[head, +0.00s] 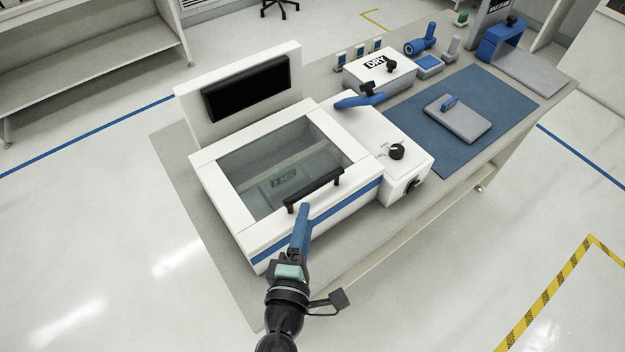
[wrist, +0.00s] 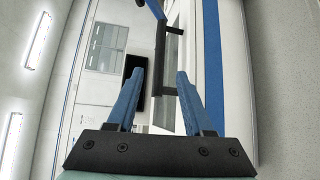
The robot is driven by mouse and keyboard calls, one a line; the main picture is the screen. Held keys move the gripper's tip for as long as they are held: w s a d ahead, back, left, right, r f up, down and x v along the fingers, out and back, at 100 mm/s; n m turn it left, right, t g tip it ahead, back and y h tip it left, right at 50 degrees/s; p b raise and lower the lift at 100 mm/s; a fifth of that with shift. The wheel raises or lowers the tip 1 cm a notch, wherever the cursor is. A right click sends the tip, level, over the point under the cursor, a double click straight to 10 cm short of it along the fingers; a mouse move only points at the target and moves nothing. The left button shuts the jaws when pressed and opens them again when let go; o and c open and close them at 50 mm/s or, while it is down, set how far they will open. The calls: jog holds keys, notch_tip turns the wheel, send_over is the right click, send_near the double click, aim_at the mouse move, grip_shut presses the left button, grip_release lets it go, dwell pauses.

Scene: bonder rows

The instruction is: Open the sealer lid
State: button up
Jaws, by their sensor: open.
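The sealer (head: 255,258) is a white box with a blue front stripe on the bench. Its lid (head: 218,200) has a white frame around a glass window and lies shut. A black bar handle (head: 318,188) runs along the lid's front edge. It also shows in the wrist view (wrist: 160,50). My gripper (head: 304,208) is at the front of the lid, by the handle's left end. In the wrist view my gripper (wrist: 159,74) has its two blue fingers apart, with the handle's near end showing between their tips. I cannot tell whether the fingers straddle the bar or stop short of it.
A black screen on a white panel (head: 190,98) stands behind the lid. A control box with a knob (head: 397,151) and a blue lever (head: 358,100) adjoin its right side. A blue mat (head: 478,88) with a grey plate (head: 458,118) lies farther right. The floor left is clear.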

aim_at(312, 191)
jog(key=x, duration=0.9)
jog(key=shift+w+d+p, duration=0.1)
jog(key=shift+w+p, duration=0.25)
grip_shut()
dwell(1.0)
